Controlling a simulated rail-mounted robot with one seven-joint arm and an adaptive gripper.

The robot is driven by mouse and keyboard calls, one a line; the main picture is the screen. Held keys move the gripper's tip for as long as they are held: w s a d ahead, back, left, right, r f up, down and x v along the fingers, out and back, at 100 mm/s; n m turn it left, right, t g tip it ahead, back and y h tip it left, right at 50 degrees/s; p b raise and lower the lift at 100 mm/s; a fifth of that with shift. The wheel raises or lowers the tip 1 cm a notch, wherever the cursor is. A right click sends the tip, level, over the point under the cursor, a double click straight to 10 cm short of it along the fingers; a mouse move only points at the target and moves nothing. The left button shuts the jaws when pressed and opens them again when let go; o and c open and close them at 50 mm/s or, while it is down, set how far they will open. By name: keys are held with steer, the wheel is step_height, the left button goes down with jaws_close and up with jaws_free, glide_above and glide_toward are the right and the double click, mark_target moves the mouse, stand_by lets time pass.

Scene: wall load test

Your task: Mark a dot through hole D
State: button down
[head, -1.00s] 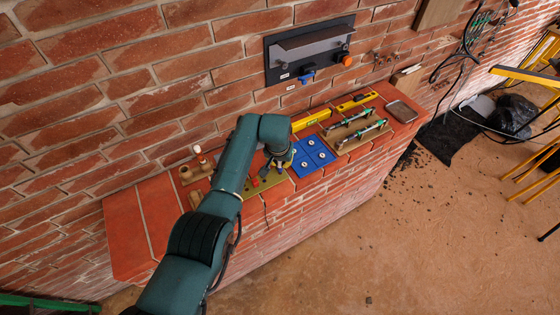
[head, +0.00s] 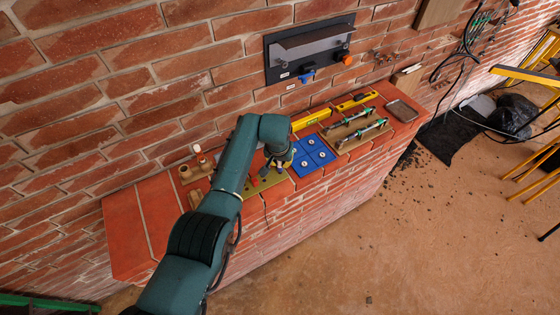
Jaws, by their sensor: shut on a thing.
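My gripper (head: 279,166) is low over the middle of the brick ledge, at the right end of a narrow olive-yellow plate (head: 259,186). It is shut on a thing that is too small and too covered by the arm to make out. A blue panel (head: 318,148) with several pale round marks lies flat just right of my gripper. I cannot read any hole letters, so I cannot tell which one is D. Whether the held thing touches a surface is hidden.
A wooden holder (head: 184,178) and a white-topped thing (head: 199,154) stand left of my arm. Yellow levels (head: 312,118), a board with green-ended tools (head: 362,134) and a grey tray (head: 402,111) lie right. A dark wall panel (head: 300,58) juts above.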

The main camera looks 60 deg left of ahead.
steer(key=shift+f, duration=0.25)
stand_by(0.5)
steer(key=shift+r+p, duration=2.4)
steer(key=shift+r, duration=0.6)
